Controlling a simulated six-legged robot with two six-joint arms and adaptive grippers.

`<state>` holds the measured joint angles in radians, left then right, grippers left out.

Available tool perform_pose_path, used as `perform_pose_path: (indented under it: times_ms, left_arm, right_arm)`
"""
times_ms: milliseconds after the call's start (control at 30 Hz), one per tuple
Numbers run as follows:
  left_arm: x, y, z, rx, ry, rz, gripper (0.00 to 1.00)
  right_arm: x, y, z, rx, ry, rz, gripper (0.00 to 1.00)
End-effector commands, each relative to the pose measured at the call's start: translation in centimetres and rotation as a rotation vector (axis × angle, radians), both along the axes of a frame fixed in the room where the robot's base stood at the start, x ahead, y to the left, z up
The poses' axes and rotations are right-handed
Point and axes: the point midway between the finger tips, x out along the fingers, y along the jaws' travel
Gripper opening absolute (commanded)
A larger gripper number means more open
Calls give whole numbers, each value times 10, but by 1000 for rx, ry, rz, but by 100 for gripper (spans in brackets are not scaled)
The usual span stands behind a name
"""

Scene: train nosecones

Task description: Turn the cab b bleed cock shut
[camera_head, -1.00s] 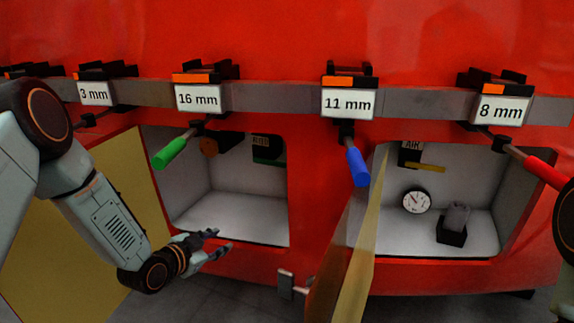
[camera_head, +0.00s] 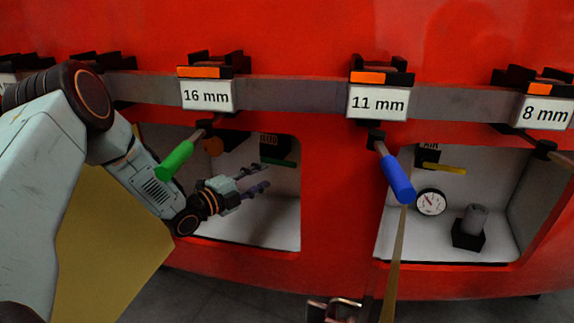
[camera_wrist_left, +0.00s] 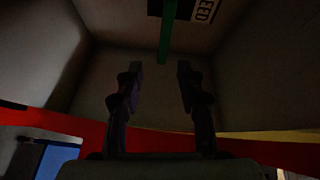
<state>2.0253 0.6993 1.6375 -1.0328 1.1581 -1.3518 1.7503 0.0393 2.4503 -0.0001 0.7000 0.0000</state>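The bleed cock's green lever (camera_head: 278,163) is at the back of the left open compartment, below a dark label (camera_head: 268,141). The lever looks nearly level in the head view. My left gripper (camera_head: 266,177) is open and empty, its fingers inside the compartment just below and left of the lever. In the left wrist view the green lever (camera_wrist_left: 166,40) hangs ahead of and between the two open fingers (camera_wrist_left: 159,78), apart from them. The label (camera_wrist_left: 204,9) ending in "EED" is beside it.
A green-handled tool (camera_head: 176,160) hangs close to my left forearm, and a blue-handled one (camera_head: 397,178) hangs to the right. The yellow door (camera_head: 110,240) stands open at left. The right compartment holds a yellow lever (camera_head: 445,168) and a gauge (camera_head: 431,202).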

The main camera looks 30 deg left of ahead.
Motion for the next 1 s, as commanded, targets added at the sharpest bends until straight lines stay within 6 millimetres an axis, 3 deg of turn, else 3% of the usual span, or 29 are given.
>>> perform_pose_path:
  times_ms: [367, 800, 1000]
  left_arm:
    - [3, -3, 3, 120, -60, -11, 38]
    - [64, -23, 2, 118, -58, -14, 38]
    - [74, -26, 3, 116, -57, -14, 38]
  right_arm:
    - [0, 0, -3, 0, 0, -1, 40]
    - [0, 0, -23, 0, 0, -1, 40]
    - [0, 0, -24, 0, 0, -1, 40]
